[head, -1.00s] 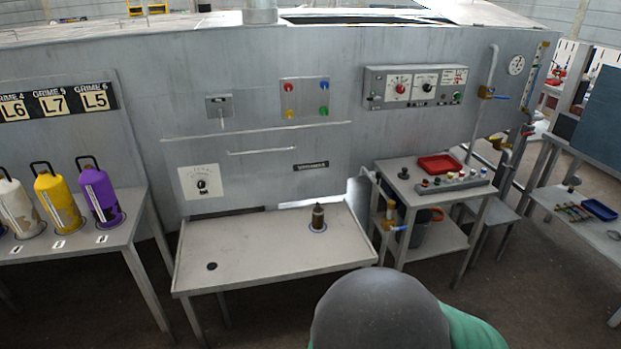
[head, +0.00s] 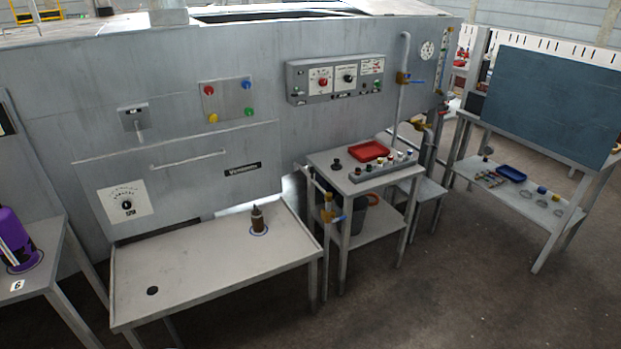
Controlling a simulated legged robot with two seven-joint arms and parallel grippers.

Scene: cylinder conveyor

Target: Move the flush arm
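Neither of my grippers shows in the head view. No part is labelled as a flush arm, and I cannot tell for sure which part it is. A grey bent pipe with a brass valve and blue lever (head: 329,211) stands at the left side of the small side table (head: 335,180). A taller grey pipe (head: 400,75) with another brass valve and blue lever (head: 408,79) runs down the machine wall behind that table. A small dark brown bottle-like object (head: 257,219) stands upright in a ringed spot on the grey front table (head: 205,265).
A red tray (head: 368,151) and a row of small fittings (head: 385,168) lie on the side table. A dark bucket (head: 358,217) is on its lower shelf. A purple cylinder (head: 14,242) stands far left. A workbench (head: 545,208) with a blue tray (head: 512,173) stands right. Floor between is clear.

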